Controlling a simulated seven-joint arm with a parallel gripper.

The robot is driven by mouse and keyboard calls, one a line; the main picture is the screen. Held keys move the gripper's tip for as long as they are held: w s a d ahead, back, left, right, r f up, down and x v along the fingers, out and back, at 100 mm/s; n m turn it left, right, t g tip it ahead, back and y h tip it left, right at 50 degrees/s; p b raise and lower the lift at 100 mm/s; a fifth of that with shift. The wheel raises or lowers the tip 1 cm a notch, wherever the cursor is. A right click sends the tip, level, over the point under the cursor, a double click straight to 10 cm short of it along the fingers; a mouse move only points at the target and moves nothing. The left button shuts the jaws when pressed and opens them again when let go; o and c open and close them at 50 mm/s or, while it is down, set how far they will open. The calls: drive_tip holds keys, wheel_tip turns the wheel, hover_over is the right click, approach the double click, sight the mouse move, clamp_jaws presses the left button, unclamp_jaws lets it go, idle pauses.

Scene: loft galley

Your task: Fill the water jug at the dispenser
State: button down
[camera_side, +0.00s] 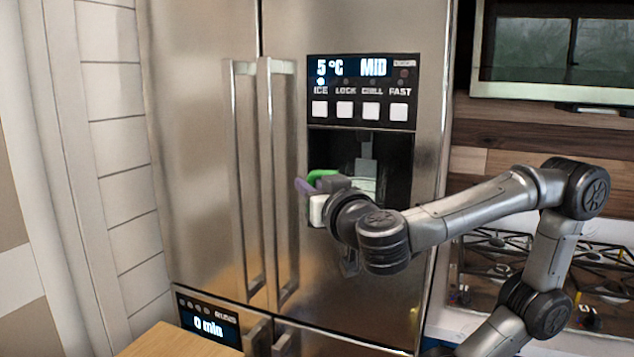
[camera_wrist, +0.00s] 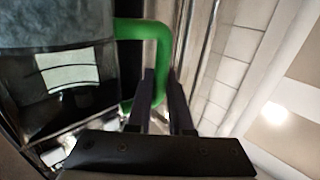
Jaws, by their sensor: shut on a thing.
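The water jug shows in the side view as a pale, see-through body (camera_side: 364,186) with a green handle (camera_side: 322,175). The jug is at the dispenser recess (camera_side: 396,160), below a grey spout or lever (camera_side: 366,148). My gripper (camera_side: 306,187) is at the handle, with a purple finger showing; my wrist hides much of the jug. In the wrist view, the green handle (camera_wrist: 143,30) runs down to my gripper's two dark fingers (camera_wrist: 161,100), which are shut on it. The water level cannot be made out.
The dispenser panel (camera_side: 361,92) reads 5 °C and MID, above white buttons; a light by ICE is lit. Long fridge door handles (camera_side: 273,180) stand left of my gripper. A wooden surface (camera_side: 180,341) is at lower left, a gas hob (camera_side: 490,262) at right.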

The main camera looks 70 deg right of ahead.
drive_tip(key=a, duration=0.6)
drive_tip(key=shift+a, duration=0.15)
idle(0.4)
drive_tip(key=shift+w+d, duration=0.2)
drive_tip(key=shift+d, duration=0.35)
drive_tip(key=shift+d, duration=7.8)
